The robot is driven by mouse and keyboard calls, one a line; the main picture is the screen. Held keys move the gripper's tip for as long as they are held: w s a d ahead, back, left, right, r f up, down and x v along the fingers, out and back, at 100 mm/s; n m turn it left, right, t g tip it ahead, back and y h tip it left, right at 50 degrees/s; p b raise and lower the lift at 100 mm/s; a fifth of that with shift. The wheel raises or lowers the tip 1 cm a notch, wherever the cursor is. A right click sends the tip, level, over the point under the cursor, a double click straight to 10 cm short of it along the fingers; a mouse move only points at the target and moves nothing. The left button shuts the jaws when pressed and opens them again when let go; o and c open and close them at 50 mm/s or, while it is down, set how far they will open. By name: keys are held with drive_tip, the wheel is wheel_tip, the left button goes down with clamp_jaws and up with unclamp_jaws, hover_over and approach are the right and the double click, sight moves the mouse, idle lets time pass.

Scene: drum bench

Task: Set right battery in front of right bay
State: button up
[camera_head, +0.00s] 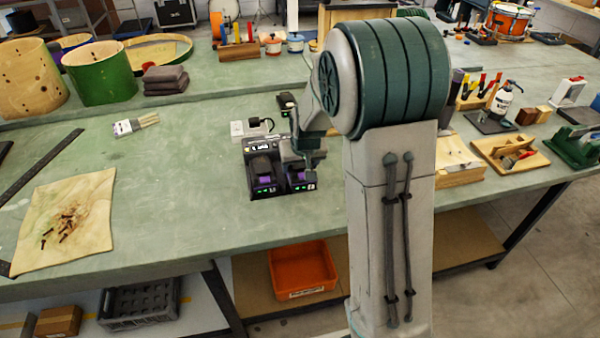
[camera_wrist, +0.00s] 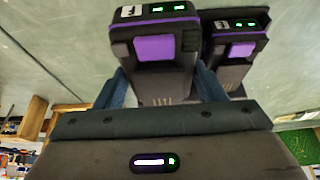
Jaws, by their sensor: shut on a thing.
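A black charger (camera_head: 251,147) stands on the green bench, with two dark purple-marked batteries side by side at its front. The left battery (camera_head: 264,171) sits in the left bay and also shows at right in the wrist view (camera_wrist: 238,50). My gripper (camera_head: 305,158) comes down over the right battery (camera_head: 297,178). In the wrist view my blue fingers are shut around the right battery (camera_wrist: 155,50), one on each side. It looks larger and closer to the camera than the left battery. I cannot tell whether it is fully seated or slightly raised.
The bench (camera_head: 180,190) is clear in front and left of the charger. A small dark device (camera_head: 285,102) and a pale block (camera_head: 246,129) lie behind it. A wooden tray (camera_head: 510,154) is at right. An orange bin (camera_head: 302,268) sits below the front edge.

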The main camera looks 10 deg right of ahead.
drive_tip(key=shift+f, duration=2)
drive_tip(key=shift+f, duration=0.1)
drive_tip(key=shift+f, duration=0.15)
drive_tip(key=o, duration=1.4)
